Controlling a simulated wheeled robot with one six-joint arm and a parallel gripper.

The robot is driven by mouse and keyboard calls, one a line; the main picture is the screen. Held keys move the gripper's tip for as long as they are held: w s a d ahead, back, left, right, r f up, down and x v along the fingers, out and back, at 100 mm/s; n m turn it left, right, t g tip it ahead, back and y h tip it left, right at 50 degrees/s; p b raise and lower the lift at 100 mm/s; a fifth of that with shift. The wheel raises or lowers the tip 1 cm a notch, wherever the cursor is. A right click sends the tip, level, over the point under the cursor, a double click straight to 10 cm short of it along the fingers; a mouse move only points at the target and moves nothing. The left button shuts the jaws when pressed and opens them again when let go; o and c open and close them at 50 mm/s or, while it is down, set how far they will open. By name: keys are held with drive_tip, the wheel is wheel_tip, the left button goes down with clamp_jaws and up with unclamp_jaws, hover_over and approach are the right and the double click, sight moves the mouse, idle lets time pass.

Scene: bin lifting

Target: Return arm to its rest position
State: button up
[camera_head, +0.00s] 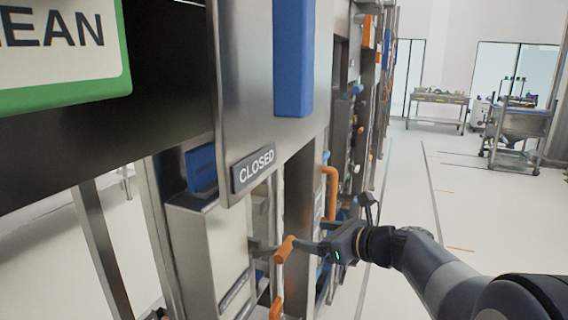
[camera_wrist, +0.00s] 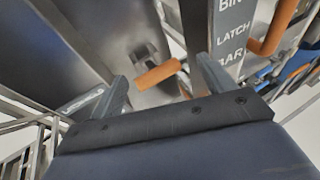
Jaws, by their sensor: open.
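My gripper (camera_head: 304,241) is in front of the metal rack at the lower middle of the head view. It also shows in the wrist view (camera_wrist: 163,72), with its two fingers spread apart. An orange handle (camera_head: 284,250) on the rack is close to the fingers. In the wrist view this orange handle (camera_wrist: 158,74) appears between the fingers, with a gap on each side. I cannot tell how deep it sits between them. My arm stretches from the lower right towards the rack.
A panel sign reading CLOSED (camera_head: 254,169) hangs left of my gripper. A bent orange bar (camera_head: 331,190) stands behind it; the wrist view shows a LATCH BAR label (camera_wrist: 231,47). Open floor (camera_head: 410,215) lies to the right. A table (camera_head: 438,97) and cart (camera_head: 517,125) stand far back.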

drive_tip(key=w+d+f+m+t+h+b, duration=0.1)
drive_tip(key=d+f+m+t+h, duration=0.1)
drive_tip(key=f, duration=1.3)
drive_tip(key=shift+w+d+m+t+h, duration=0.2)
drive_tip(key=shift+d+m+t+h, duration=0.2)
drive_tip(key=shift+d+m+h, duration=0.7)
drive_tip(key=shift+d, duration=0.2)
